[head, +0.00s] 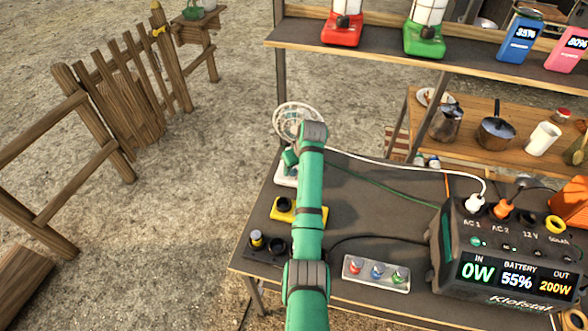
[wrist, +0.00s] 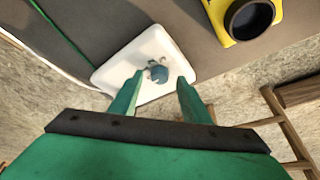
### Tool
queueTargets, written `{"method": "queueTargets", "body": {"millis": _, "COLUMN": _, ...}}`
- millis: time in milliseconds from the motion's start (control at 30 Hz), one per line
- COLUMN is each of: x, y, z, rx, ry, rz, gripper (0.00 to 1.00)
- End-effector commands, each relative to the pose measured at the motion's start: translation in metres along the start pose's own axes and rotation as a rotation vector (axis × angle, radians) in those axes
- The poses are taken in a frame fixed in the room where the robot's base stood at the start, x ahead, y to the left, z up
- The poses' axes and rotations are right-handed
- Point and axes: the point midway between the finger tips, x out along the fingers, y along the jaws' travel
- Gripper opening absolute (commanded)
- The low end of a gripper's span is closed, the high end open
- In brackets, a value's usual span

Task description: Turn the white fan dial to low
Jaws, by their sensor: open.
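The white fan (head: 297,118) stands at the far left corner of the dark table. Its round cage shows behind my arm, and part of its white base (head: 285,178) shows below. In the wrist view the white base (wrist: 112,72) fills the middle, with a small blue-grey dial (wrist: 159,74) on it. My gripper (wrist: 159,84) is open, with one fingertip on each side of the dial in the picture. I cannot tell whether either finger touches it. The dial's setting marks are too small to read. In the head view my arm hides the dial and the fingertips.
A yellow block with a dark round socket (head: 284,210) sits beside the fan base. A black box with knobs (head: 257,240) is nearer. A tray of coloured buttons (head: 376,273) and a power station (head: 505,255) stand to the right. A shelf (head: 375,55) hangs above.

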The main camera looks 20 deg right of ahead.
Motion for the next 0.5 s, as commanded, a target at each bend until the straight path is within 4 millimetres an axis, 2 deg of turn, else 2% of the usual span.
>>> {"method": "queueTargets", "body": {"millis": 200, "x": 0.013, "y": 0.0003, "z": 0.0002, "rx": 0.0, "ry": 0.0, "rz": 0.0, "gripper": 0.43}}
{"method": "queueTargets", "body": {"millis": 467, "x": 0.0138, "y": 0.0006, "z": 0.0003, "rx": 0.001, "ry": 0.0, "rz": 0.001, "gripper": 0.43}}
{"method": "queueTargets", "body": {"millis": 500, "x": 0.0138, "y": 0.0006, "z": 0.0004, "rx": 0.001, "ry": 0.0, "rz": 0.001, "gripper": 0.36}}
